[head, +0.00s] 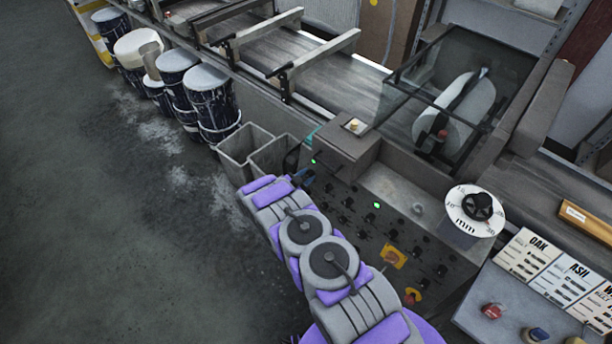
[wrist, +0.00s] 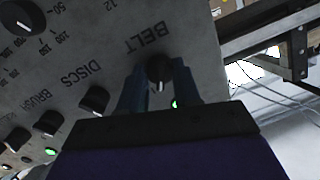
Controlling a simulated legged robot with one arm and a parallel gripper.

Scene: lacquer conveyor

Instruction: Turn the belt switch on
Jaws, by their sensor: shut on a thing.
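The belt switch (wrist: 159,69) is a black rotary knob below the word BELT on the grey control panel (wrist: 100,45), with a pale pointer mark on it. In the wrist view the picture of the panel is upside down. My gripper (wrist: 160,76) is shut on this knob, with one dark blue finger on each side. A green lamp (wrist: 174,103) is lit close to the knob, partly behind a finger. In the head view my gripper (head: 303,174) is at the panel's upper left end, and my arm hides the knob there.
Other black knobs marked DISCS (wrist: 95,99) and BRUSH (wrist: 47,123) sit beside it. Grey bins (head: 243,143) and stacked paint drums (head: 211,95) stand left of the panel. The conveyor (head: 330,75) runs behind. Open floor lies at left.

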